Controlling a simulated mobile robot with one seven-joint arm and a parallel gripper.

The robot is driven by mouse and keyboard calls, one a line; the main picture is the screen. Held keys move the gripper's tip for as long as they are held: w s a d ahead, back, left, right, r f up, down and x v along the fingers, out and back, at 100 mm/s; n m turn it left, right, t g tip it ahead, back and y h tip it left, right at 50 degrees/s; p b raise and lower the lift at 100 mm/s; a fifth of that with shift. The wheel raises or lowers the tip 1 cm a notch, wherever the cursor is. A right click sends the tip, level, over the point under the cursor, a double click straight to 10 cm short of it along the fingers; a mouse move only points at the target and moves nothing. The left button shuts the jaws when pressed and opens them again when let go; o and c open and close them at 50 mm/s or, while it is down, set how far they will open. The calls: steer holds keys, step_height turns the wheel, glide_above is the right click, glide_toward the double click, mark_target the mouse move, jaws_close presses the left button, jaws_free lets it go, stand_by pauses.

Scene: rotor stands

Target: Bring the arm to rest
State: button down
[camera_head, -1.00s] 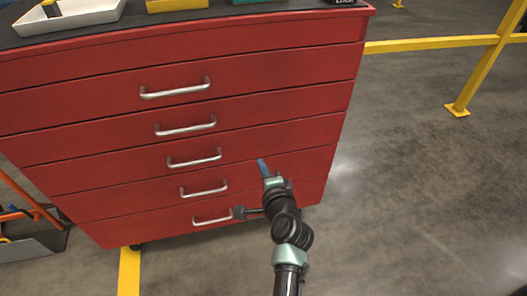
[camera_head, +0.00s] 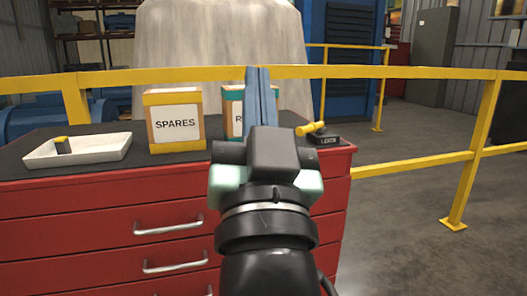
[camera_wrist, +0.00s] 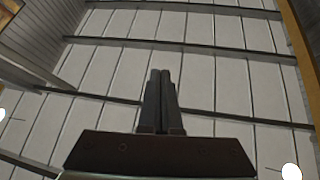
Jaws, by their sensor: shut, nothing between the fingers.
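My gripper (camera_head: 262,72) stands upright in the middle of the head view, in front of the red tool cabinet, its blue fingers pointing up. The fingers are closed together with nothing between them. In the wrist view my gripper (camera_wrist: 160,75) also shows shut and empty, with the ceiling behind it. My arm rises from the bottom of the head view and hides part of the cabinet top and the teal box (camera_head: 232,112) behind the fingers.
The red cabinet (camera_head: 90,212) carries a white tray (camera_head: 88,150), a yellow SPARES box (camera_head: 174,122) and a black block marked LOCK or similar (camera_head: 325,140) with a yellow-handled item. A yellow railing (camera_head: 415,163) runs behind. Floor at the right (camera_head: 400,230) is clear.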

steer(key=s+r+n+t+h, duration=0.1)
steer(key=s+r+t+h, duration=0.15)
steer(key=s+r, duration=0.55)
step_height(320, 180, up, 20)
steer(key=p, duration=2.2)
steer(key=shift+s+d+r+y, duration=0.15)
steer(key=shift+s+d+y, duration=0.1)
steer(key=shift+y, duration=0.1)
